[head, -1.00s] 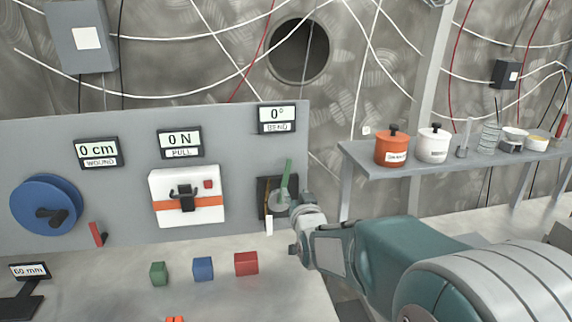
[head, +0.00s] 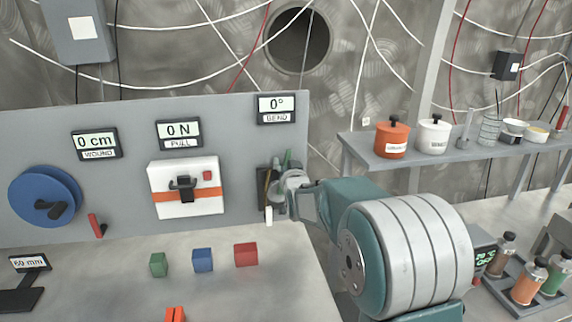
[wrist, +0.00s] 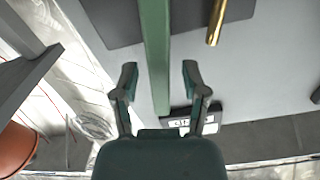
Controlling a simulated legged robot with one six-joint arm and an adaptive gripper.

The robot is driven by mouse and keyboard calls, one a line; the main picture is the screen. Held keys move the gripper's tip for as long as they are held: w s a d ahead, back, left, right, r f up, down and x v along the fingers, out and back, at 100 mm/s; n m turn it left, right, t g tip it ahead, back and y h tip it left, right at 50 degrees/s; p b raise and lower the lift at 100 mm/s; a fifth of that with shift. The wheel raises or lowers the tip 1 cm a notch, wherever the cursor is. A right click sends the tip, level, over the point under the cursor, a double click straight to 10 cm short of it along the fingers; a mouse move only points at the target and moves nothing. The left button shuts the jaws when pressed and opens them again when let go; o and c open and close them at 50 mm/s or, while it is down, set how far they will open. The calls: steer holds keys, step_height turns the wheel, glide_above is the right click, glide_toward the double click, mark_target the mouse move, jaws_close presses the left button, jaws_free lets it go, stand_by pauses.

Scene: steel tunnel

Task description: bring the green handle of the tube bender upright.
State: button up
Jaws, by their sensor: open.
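The tube bender is mounted at the right end of the grey panel, on a dark plate (head: 262,178). Its green handle (head: 288,158) shows only at its upper tip in the head view; my arm hides the rest. In the wrist view the green handle (wrist: 156,50) runs from the top edge down between my fingers. My gripper (wrist: 159,75) is open, one finger on each side of the handle with visible gaps. A brass tube (wrist: 215,22) is right of the handle. The bend display (head: 276,108) reads 0°.
A white box with an orange band (head: 187,205) and a blue reel (head: 45,196) are on the panel. Green, blue and red blocks (head: 246,255) lie on the bench. A shelf (head: 470,153) with an orange pot (head: 392,138) is at the right.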

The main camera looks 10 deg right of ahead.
jaws_close()
steer(key=shift+a+r+n, duration=0.2)
steer(key=shift+a+n, duration=0.85)
steer(key=shift+n, duration=0.15)
jaws_free()
steer(key=shift+a, duration=0.1)
